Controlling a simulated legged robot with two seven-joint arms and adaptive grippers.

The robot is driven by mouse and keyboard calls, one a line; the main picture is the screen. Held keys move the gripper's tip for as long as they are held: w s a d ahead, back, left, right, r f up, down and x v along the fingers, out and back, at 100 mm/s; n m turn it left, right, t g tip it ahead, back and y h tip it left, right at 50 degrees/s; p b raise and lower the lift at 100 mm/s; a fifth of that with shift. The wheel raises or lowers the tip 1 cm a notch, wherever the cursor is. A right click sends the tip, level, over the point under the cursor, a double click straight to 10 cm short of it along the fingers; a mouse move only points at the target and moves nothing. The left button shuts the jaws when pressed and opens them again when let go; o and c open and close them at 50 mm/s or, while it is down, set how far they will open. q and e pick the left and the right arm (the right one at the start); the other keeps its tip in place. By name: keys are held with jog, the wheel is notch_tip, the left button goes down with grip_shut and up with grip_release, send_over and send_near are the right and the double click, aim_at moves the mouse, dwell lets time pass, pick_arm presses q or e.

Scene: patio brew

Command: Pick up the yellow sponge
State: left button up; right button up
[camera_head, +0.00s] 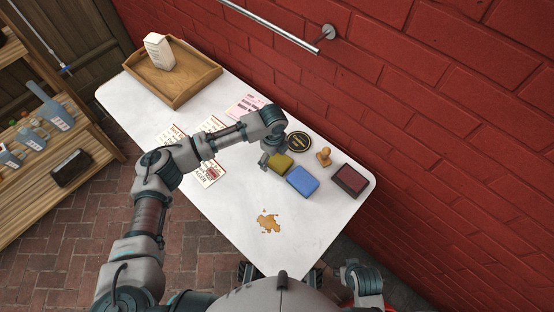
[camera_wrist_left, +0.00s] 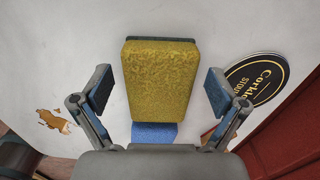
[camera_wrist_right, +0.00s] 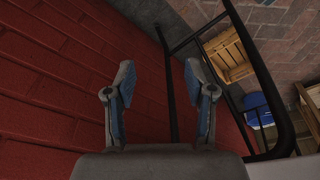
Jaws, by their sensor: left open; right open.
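The yellow sponge (camera_head: 282,163) lies on the white table, just left of a blue sponge-like block (camera_head: 302,181). In the left wrist view the yellow sponge (camera_wrist_left: 160,78) has a dark layer along its far edge and sits between the spread fingers. My left gripper (camera_head: 268,161) is open above the table at the yellow sponge, and the fingers show a gap to it on both sides in the left wrist view (camera_wrist_left: 160,92). My right gripper (camera_wrist_right: 160,85) is open and empty, facing the brick wall and black metal bars, away from the sponge.
A round black coaster (camera_head: 299,142), a wooden stamp (camera_head: 324,156) and a dark red ink pad (camera_head: 350,180) lie close by. A brown spill (camera_head: 268,222) marks the table (camera_head: 225,240). A wooden tray (camera_head: 190,88) with a white carton (camera_head: 159,52) stands at the far end. The red wall borders the right.

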pick_arm(q)
jog(key=shift+d, duration=0.15)
jog(key=c, duration=1.1)
jog(key=shift+r, duration=0.15)
